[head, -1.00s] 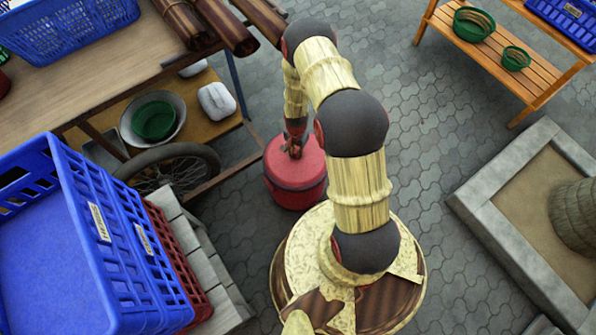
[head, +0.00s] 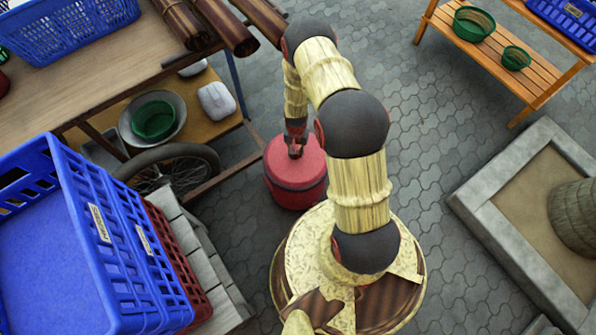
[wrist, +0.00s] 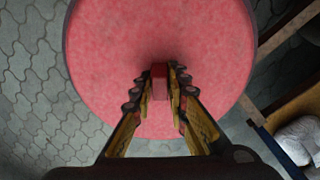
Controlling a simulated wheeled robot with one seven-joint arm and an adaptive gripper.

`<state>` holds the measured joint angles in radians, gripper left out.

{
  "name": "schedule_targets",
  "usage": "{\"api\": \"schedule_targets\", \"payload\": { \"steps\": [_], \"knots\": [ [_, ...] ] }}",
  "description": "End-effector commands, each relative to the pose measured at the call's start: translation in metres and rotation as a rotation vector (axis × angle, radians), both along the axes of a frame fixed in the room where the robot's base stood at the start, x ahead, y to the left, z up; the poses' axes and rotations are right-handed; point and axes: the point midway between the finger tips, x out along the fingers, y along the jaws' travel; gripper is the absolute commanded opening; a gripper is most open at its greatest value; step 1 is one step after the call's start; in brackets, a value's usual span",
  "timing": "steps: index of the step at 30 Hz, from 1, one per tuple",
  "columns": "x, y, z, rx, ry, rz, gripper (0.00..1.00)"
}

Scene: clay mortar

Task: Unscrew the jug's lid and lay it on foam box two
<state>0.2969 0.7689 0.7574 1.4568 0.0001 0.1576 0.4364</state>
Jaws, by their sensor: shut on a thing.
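A red round jug (head: 283,185) stands on the paving between the cart and my base. Its broad red lid (wrist: 105,60) fills much of the wrist view, with a small raised red grip (wrist: 159,82) at its middle. My gripper (wrist: 160,88) points down at the lid and is shut on that grip, one finger on each side. The lid sits on the jug, and I cannot tell how loose it is. Pale grey-white blocks (head: 216,262) at the lower left may be foam boxes. I see no number on them.
Blue crates (head: 75,200) and a red crate (head: 180,262) stand at the left. A wooden cart (head: 90,70) with a wheel (head: 170,170) is close to the jug's left. A slatted bench (head: 500,65) and a stone-edged bed (head: 480,190) lie right, with clear paving between.

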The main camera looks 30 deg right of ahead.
Motion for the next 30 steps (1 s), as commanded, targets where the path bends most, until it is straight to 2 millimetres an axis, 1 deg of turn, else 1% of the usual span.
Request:
{"api": "schedule_targets", "payload": {
  "steps": [1, 5, 9, 12, 21, 27, 30],
  "knots": [
    [-0.0023, 0.0013, -0.0025, 0.001, 0.004, 0.0, 0.0],
    [-0.0023, 0.0012, -0.0019, 0.001, 0.004, 0.029, 0.0],
    [-0.0021, 0.0011, -0.0005, 0.002, 0.004, 0.147, 0.0],
    [-0.0021, 0.0011, 0.0001, 0.002, 0.004, 0.195, 0.0],
    [-0.002, 0.001, 0.0012, 0.002, 0.004, 0.216, 0.0],
    [-0.0019, 0.0009, 0.0029, 0.001, 0.004, 0.372, 0.0],
    [-0.0018, 0.0009, 0.0034, 0.002, 0.005, 0.4, 0.0]
  ]
}}
